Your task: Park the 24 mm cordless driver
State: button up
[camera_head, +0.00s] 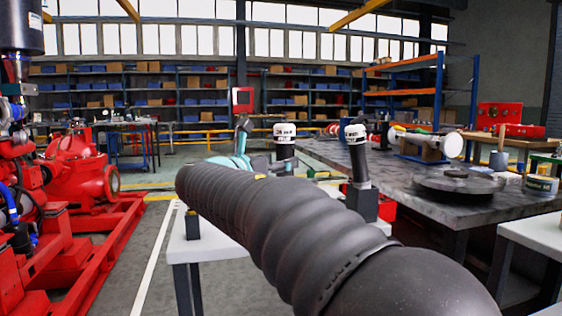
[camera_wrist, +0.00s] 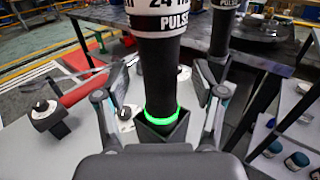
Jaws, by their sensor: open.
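The 24 mm driver (camera_wrist: 160,70) fills the middle of the wrist view. It has a black body, a white lettered band and a green lit ring near its lower end. It stands upright, its lower end in a dark square holder (camera_wrist: 165,128). My gripper (camera_wrist: 163,88) is open, with one finger on each side of the driver; I cannot tell whether either finger touches it. In the head view the driver's white-banded top (camera_head: 284,133) shows beyond my arm, which hides the holder and most of my gripper.
A second driver (camera_head: 357,155) stands in a dark holder (camera_head: 362,201) to the right. A dark block (camera_wrist: 48,117) sits on the white table to the left. A grey bench (camera_head: 400,190) carries a dark disc (camera_head: 455,186). Red pump machinery (camera_head: 80,170) stands at left.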

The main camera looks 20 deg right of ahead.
jog(key=v, duration=1)
jog(key=shift+s+a, duration=0.25)
jog(key=shift+s, duration=0.05)
jog(key=s+d+f+m+g+y+p, duration=0.2)
jog(key=s+d+f+m+g+y, duration=0.4)
jog(key=s+d+f+m, duration=0.7)
jog(key=s+a+f+m+y, duration=0.3)
jog(key=s+f+m+y, duration=0.1)
jog(key=s+f+m, duration=0.2)
jog(key=s+a+f+m+y+p, duration=0.1)
jog(key=s+a+f+m+y, duration=0.2)
jog(key=s+f+m, duration=0.3)
jog(key=shift+s+f+m+y, duration=0.4)
jog(key=shift+s+f+y, duration=0.3)
jog(key=shift+s+f, duration=0.6)
jog(key=shift+s+r, duration=0.1)
